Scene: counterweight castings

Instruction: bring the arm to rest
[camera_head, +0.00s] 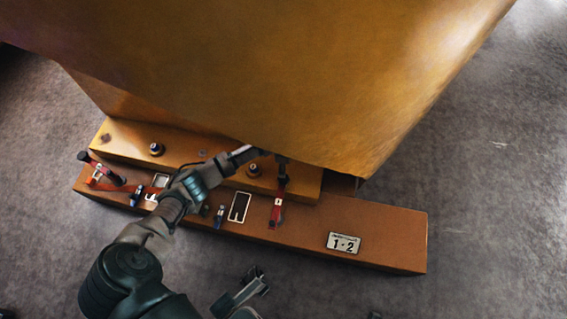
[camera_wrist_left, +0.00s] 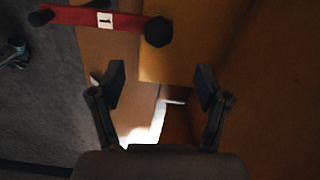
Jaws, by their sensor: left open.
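My left arm (camera_head: 185,190) reaches from the bottom left over the stepped orange-brown base. Its hand end lies close under the overhanging casting (camera_head: 300,70), and its fingertips are hard to make out in the head view. In the left wrist view my left gripper (camera_wrist_left: 161,85) is open, its two fingers wide apart with nothing held between them. A red lever (camera_head: 277,208) with a white "1" tag is near the hand; it also shows at the upper left of the wrist view (camera_wrist_left: 88,17), apart from the fingers. My right gripper (camera_head: 242,294) shows partly at the bottom edge.
The base's front step (camera_head: 390,240) carries a "1-2" plate (camera_head: 343,243), a framed slot (camera_head: 239,207) and small dark pegs. Another red lever (camera_head: 105,170) stands at the left. Dark round knobs (camera_head: 156,149) sit on the upper step. The grey floor (camera_head: 490,200) is clear at right.

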